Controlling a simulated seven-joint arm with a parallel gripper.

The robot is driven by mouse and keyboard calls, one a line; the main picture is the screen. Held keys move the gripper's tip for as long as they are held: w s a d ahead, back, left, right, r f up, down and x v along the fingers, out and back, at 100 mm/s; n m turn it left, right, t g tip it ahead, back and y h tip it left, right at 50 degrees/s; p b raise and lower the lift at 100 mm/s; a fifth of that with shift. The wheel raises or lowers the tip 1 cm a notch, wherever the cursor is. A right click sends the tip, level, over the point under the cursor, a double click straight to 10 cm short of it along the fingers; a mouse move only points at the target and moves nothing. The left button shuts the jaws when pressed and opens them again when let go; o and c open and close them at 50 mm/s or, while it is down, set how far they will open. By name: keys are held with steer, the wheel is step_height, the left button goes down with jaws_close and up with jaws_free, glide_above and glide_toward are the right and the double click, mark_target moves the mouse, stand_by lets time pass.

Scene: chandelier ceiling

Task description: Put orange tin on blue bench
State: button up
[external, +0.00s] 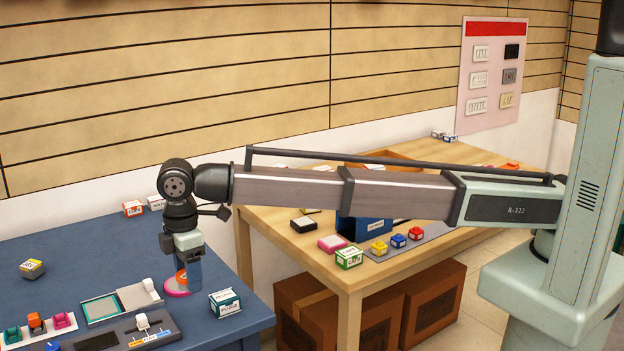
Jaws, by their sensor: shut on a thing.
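The blue bench (60,255) fills the lower left. My gripper (191,282) points down over the right part of the bench, with its fingers low near the top. A small orange thing (181,277), which looks like the orange tin, shows at the left of the fingers, mostly hidden by them. My gripper is shut on it. A pink round piece (175,293) shows just below it; I cannot tell whether the two touch or whether the tin rests on anything.
A teal-and-white box (225,303) stands right of my gripper. A grey-green tray (101,308) and a dark panel with a white knob (142,321) lie to the left. A wooden table (305,262) with several small boxes stands to the right.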

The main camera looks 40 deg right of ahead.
mark_target(193, 324)
steer(key=m, duration=0.3)
steer(key=shift+w+a, duration=0.15)
steer(key=shift+a, duration=0.1)
steer(key=m, duration=0.2)
steer(key=shift+m, duration=0.4)
steer(key=shift+f, duration=5)
steer(key=shift+f, duration=0.1)
steer(key=o, duration=1)
steer(key=shift+o, duration=0.2)
step_height(193, 324, up, 12)
steer(key=shift+r, duration=0.15)
